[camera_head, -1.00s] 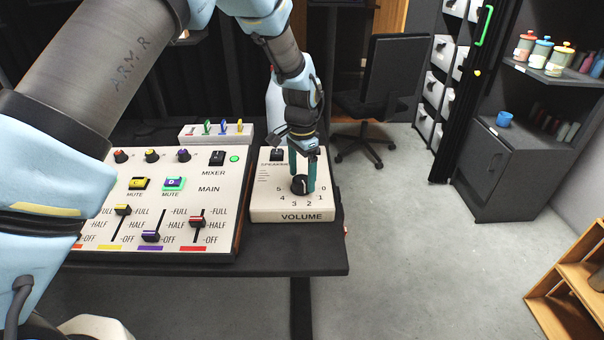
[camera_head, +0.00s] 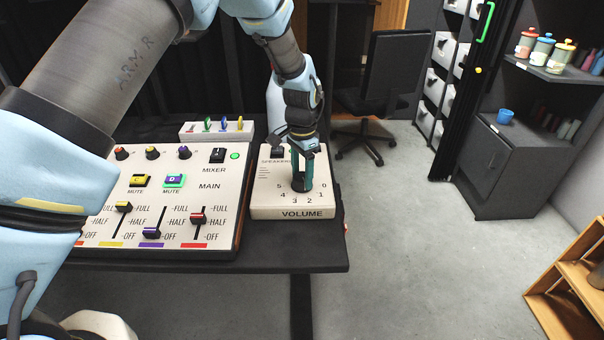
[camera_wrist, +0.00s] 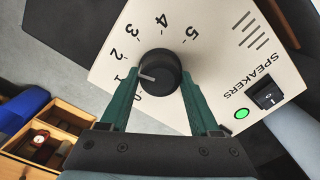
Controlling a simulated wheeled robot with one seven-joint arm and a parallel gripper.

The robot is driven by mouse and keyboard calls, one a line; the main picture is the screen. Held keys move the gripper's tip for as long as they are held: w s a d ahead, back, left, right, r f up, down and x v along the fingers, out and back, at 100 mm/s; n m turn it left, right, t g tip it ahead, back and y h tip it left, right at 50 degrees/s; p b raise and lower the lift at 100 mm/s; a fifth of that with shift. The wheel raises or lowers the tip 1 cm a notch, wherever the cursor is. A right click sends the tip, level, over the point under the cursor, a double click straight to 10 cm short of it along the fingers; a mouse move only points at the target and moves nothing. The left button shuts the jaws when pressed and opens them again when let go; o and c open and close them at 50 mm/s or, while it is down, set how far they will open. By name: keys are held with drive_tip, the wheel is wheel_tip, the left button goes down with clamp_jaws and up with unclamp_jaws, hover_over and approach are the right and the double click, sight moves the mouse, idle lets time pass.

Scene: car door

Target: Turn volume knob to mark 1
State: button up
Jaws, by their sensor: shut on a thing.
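The volume knob (camera_wrist: 160,70) is black and round with a white pointer line, on the cream volume box (camera_head: 262,213). In the wrist view the numbers 0 to 5 curve around it, and its white line points to about the 1. My gripper (camera_head: 302,184) is over the box, pointing down, with its green fingers on opposite sides of the knob. The wrist view shows the gripper (camera_wrist: 159,85) shut on the knob. In the head view the fingers mostly hide the knob.
The speakers switch (camera_wrist: 268,95) and a lit green lamp (camera_wrist: 241,114) are on the same box. The mixer panel (camera_head: 200,175) with sliders and knobs stands close to its left. The table edge (camera_head: 200,266) is in front, and open floor lies to the right.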

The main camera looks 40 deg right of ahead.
drive_tip(key=shift+c, duration=1.3)
drive_tip(key=shift+n, duration=0.3)
drive_tip(key=n+b, duration=0.1)
drive_tip(key=n, duration=0.1)
drive_tip(key=shift+n, duration=2.1)
drive_tip(key=o, duration=1.4)
drive_tip(key=shift+c, duration=0.2)
drive_tip(key=shift+r, duration=0.1)
